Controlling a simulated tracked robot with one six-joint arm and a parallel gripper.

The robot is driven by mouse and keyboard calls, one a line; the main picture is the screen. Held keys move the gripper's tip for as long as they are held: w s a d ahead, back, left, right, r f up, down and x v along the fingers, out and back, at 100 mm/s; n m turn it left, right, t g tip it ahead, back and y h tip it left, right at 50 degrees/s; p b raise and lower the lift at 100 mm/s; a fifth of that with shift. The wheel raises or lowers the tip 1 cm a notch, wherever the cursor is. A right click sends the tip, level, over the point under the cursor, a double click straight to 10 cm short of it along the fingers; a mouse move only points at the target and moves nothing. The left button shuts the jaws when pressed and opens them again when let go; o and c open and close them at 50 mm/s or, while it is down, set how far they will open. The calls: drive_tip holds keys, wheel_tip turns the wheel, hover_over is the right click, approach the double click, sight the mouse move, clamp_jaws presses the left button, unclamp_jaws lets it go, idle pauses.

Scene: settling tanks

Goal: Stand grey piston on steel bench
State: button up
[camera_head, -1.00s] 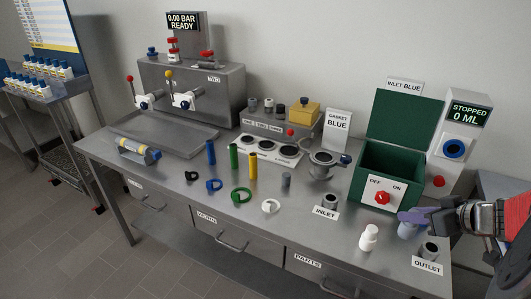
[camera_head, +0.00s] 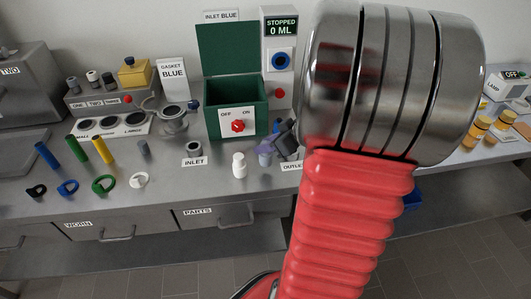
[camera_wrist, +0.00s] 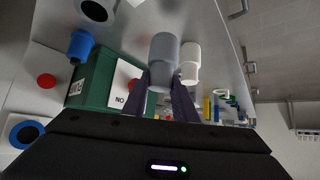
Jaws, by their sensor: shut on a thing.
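The grey piston (camera_head: 264,159) is a short stepped cylinder, and it also shows in the wrist view (camera_wrist: 164,52). My gripper (camera_head: 268,149) is shut on it, with a dark purple finger on each side in the wrist view (camera_wrist: 164,92). The piston is low over the front right of the steel bench (camera_head: 215,178), between a white piston (camera_head: 239,166) and the OUTLET label (camera_head: 291,167). It looks near upright, but I cannot tell whether its base touches the bench. My red arm and wrist hide the bench to the right.
The green box (camera_head: 209,120) with its red knob stands close behind the gripper. The INLET label (camera_head: 194,161) and its grey ring lie left. Several coloured pins and rings are farther left. A pump tower (camera_head: 278,70) reads STOPPED.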

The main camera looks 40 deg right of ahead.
drive_tip(key=shift+f, duration=1.85)
drive_tip(key=shift+f, duration=0.1)
drive_tip(key=o, duration=1.1)
drive_tip(key=shift+c, duration=0.2)
drive_tip(key=v, duration=1.2)
drive_tip(key=shift+a, duration=0.15)
